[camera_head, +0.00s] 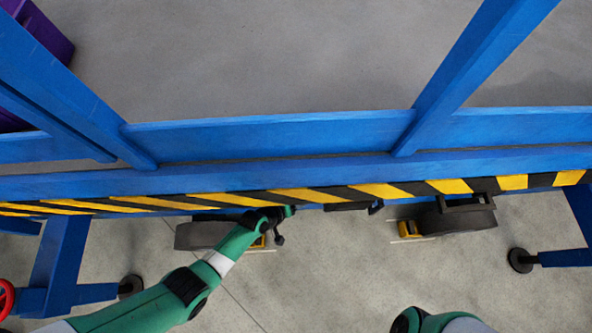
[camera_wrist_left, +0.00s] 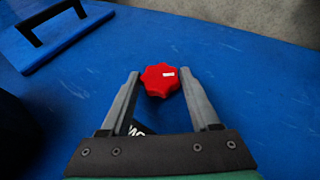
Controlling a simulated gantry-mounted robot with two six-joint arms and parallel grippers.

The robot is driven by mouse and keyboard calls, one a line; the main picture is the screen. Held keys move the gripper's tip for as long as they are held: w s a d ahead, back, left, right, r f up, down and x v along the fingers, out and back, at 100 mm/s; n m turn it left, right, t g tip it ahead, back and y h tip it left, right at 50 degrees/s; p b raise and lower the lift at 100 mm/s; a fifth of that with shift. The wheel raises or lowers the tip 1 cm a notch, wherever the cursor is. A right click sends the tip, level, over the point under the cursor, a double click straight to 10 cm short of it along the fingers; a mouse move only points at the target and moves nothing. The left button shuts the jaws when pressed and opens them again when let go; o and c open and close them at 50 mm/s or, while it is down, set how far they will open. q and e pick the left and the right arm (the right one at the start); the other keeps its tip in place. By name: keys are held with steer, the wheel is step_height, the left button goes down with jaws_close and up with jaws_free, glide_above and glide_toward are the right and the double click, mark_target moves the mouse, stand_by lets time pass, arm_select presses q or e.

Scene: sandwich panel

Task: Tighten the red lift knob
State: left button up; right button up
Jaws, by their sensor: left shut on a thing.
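The red lift knob (camera_wrist_left: 160,80) is a lobed knob with a small white mark, standing on a blue surface in the left wrist view. My left gripper (camera_wrist_left: 161,82) has one finger on each side of it and is shut on it. In the head view my left arm reaches up to the black-and-yellow striped beam. There the knob and the fingertips are hidden. Part of my right arm shows at the bottom right of the head view, but its gripper is out of view.
The blue frame (camera_head: 270,140) with its striped edge (camera_head: 300,195) spans the head view. Dark wheels (camera_head: 458,218) sit below it. A red handwheel (camera_head: 5,298) is at the far left. A blue panel with a black handle (camera_wrist_left: 50,22) lies near the knob. Grey floor is open in front.

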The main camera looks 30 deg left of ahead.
arm_select(q)
steer(key=shift+w+d+r+g+y+p, duration=0.15)
steer(key=shift+r+g+y+p, duration=0.2)
steer(key=shift+g+y+p, duration=0.35)
steer(key=shift+f, duration=0.1)
steer(key=shift+w+d+f+m+g+y, duration=0.15)
steer(key=shift+m+g+y, duration=0.25)
steer(key=shift+y, duration=0.3)
steer(key=shift+g+y+b, duration=0.5)
steer(key=shift+y+b, duration=0.1)
arm_select(e)
steer(key=shift+r, duration=0.65)
arm_select(q)
steer(key=shift+s, duration=0.2)
steer(key=o, duration=1.3)
